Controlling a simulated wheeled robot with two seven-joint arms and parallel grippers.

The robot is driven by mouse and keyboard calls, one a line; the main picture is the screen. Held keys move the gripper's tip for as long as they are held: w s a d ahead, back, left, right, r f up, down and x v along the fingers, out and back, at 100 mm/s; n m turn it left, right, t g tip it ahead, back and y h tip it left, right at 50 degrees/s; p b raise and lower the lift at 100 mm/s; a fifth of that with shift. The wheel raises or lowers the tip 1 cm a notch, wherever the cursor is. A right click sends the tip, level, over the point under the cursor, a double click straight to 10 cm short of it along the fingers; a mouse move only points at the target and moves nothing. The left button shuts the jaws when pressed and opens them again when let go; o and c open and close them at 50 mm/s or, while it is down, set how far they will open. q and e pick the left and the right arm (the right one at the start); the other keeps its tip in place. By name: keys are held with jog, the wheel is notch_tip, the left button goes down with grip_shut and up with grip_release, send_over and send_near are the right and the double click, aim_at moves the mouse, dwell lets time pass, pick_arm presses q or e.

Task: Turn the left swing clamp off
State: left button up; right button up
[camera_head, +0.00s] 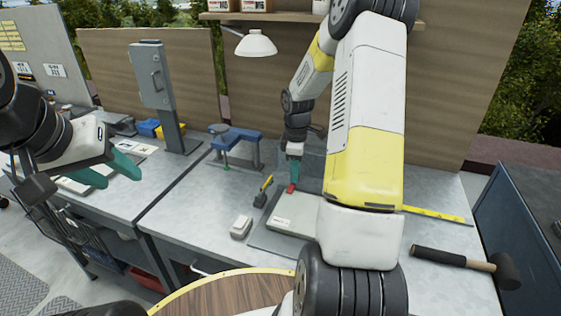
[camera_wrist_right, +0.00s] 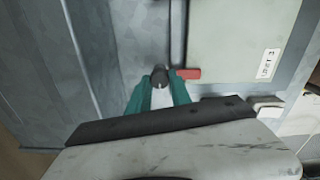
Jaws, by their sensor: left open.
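My right gripper (camera_head: 293,168) reaches down at the back edge of a flat grey panel (camera_head: 290,222) on the bench. A small red piece (camera_head: 291,188) shows just below its fingertips. In the right wrist view the green fingertips (camera_wrist_right: 160,82) stand on either side of a dark round knob (camera_wrist_right: 159,76), and the red piece (camera_wrist_right: 188,74) lies just right of them at the panel's edge. I cannot tell whether they grip the knob, or which part is the left swing clamp. My left gripper (camera_head: 108,172) is open and empty above the left bench.
A black and yellow tool (camera_head: 263,191) and a small pale box (camera_head: 241,227) lie left of the panel. A blue vise (camera_head: 235,138) stands behind. A mallet (camera_head: 470,262) and yellow ruler (camera_head: 435,214) lie at right. My right arm hides part of the panel.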

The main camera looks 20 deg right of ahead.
grip_shut()
jog(key=m, duration=0.8)
jog(key=shift+m, duration=0.3)
jog(key=m, duration=0.4)
jog(key=shift+w, duration=0.1)
jog(key=m, duration=0.4)
jog(key=shift+d, duration=0.1)
jog(key=shift+m, duration=0.4)
jog(key=o, duration=1)
grip_release()
jog(key=shift+c, duration=0.2)
